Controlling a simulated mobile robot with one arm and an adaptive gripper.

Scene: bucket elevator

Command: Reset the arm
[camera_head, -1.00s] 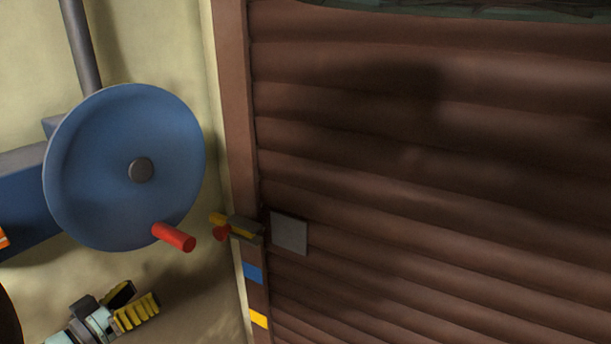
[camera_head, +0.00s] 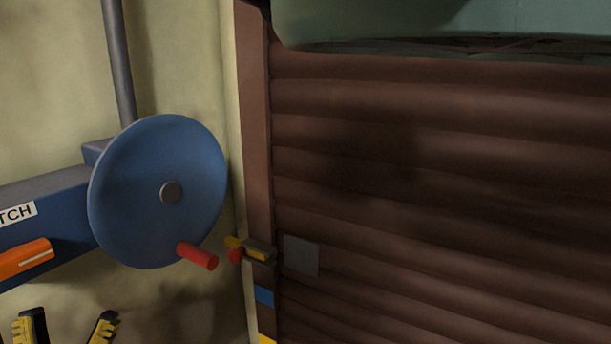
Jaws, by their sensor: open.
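My gripper (camera_head: 67,331) shows at the bottom left edge of the head view. Its two yellow-and-black fingers are spread apart, with nothing between them; the rest of it is cut off by the frame. It is below and left of a blue wheel (camera_head: 140,200), apart from it. The wheel has a grey hub and a red handle (camera_head: 198,256) at its lower right.
A blue box (camera_head: 55,205) with a partly cut-off label and an orange part (camera_head: 25,259) is behind the wheel. A grey pole (camera_head: 118,60) rises above. A brown ribbed panel (camera_head: 430,200) fills the right, with a yellow-and-red latch (camera_head: 256,251) at its left edge.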

